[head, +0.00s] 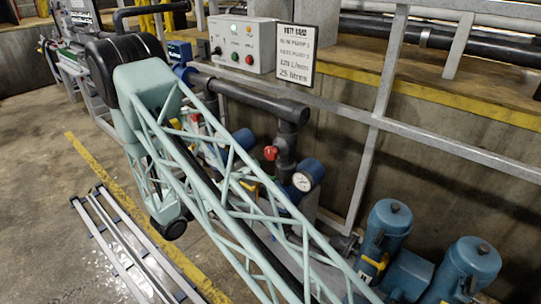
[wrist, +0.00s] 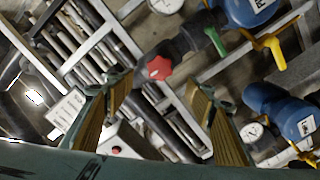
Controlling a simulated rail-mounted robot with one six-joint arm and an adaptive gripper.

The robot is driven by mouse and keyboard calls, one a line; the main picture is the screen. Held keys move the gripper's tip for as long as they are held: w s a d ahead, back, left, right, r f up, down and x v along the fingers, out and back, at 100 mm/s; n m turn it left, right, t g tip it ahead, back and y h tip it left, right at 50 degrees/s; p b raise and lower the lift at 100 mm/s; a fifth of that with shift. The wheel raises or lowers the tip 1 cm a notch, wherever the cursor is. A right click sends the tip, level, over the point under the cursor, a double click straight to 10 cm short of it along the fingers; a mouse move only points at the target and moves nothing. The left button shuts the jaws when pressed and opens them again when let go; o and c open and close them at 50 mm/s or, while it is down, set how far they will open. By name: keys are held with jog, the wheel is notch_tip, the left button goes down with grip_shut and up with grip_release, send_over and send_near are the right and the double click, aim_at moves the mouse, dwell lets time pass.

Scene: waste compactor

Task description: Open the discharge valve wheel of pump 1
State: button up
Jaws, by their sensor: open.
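A red valve wheel (wrist: 159,68) with a lobed rim shows in the wrist view on a dark pipe fitting, between and slightly above my fingertips in the picture. My gripper (wrist: 160,86) is open, with its two ribbed tan fingers spread on either side of the wheel's line. Neither finger touches it; the depth gap is hard to judge. In the head view a red wheel (head: 271,153) sits on a dark vertical pipe, and another small red part (head: 195,117) shows farther left. Which one matches the wrist view is unclear. My arm hides much there, including the gripper.
A blue-backed gauge (head: 303,181) is close to the red wheel. Blue pumps (head: 387,232) stand at lower right. The wrist view shows yellow (wrist: 268,44) and green (wrist: 216,40) handles.

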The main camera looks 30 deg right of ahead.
aim_at(269, 155)
jog(key=shift+b+x, duration=0.4)
jog(key=shift+x, duration=6.5)
jog(key=shift+c, duration=0.4)
jog(key=c, duration=0.8)
